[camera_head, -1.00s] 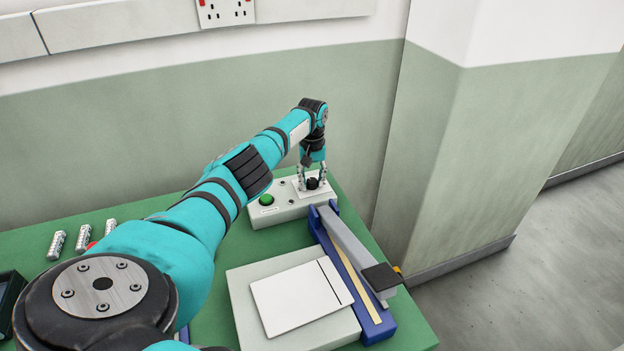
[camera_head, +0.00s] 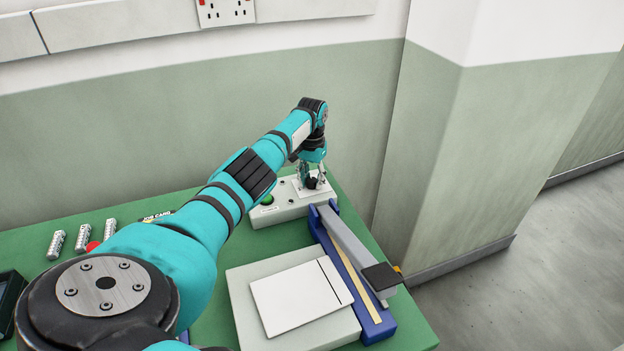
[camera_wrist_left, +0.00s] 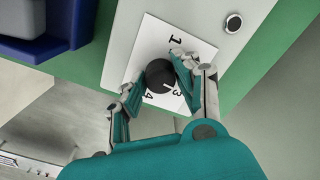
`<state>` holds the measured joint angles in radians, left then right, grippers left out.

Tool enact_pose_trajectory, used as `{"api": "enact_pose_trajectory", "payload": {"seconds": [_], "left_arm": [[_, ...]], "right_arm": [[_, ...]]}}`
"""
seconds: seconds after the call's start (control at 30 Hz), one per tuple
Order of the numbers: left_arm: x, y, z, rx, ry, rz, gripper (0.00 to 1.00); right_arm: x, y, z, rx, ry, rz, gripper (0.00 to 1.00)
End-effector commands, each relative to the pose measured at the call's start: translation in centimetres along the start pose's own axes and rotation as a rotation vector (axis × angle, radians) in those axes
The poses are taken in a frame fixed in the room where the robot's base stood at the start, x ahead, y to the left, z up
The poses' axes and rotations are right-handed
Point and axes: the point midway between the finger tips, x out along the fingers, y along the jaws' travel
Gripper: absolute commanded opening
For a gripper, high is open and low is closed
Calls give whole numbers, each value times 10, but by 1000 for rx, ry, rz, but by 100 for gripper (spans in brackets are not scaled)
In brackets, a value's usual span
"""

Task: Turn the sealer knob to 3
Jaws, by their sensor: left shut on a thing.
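The sealer knob is black and round and sits on a white dial plate (camera_wrist_left: 150,47) on the grey control box (camera_head: 262,216). In the left wrist view the knob (camera_wrist_left: 159,75) shows between the two fingers of my left gripper (camera_wrist_left: 157,78), which is shut on it. The figures 1, 3 and 4 show on the plate; 2 is not visible, perhaps behind a finger. A pale mark on the knob's edge lies on the side of the 3. In the head view my left gripper (camera_head: 312,178) reaches down onto the knob from above. My right gripper is not in view.
A green button (camera_head: 267,199) is on the same box. The blue sealer (camera_head: 375,327) with its grey arm (camera_head: 352,246) stands close in front. A pale block with a white sheet (camera_head: 300,298) lies beside it. Several metal cylinders (camera_head: 82,238) stand at the left. A wall is behind.

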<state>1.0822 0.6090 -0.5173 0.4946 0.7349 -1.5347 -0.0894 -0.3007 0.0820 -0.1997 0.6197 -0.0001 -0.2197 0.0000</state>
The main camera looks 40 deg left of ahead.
Motion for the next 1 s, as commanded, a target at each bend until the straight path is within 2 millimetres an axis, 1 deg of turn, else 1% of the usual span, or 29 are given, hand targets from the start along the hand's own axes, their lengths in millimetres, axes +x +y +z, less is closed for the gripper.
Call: {"api": "enact_pose_trajectory", "payload": {"seconds": [0.2, 0.5, 0.7, 1.0], "left_arm": [[-1, 0, -1, 184, 5, 0, 0], [-2, 0, -2, 363, 6, -2, 0], [-2, 0, -2, 423, 7, -1, 0], [-2, 0, -2, 445, 8, -2, 0]], "right_arm": [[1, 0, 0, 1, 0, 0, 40], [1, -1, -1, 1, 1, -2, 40], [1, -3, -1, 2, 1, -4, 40], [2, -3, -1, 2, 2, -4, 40]]}}
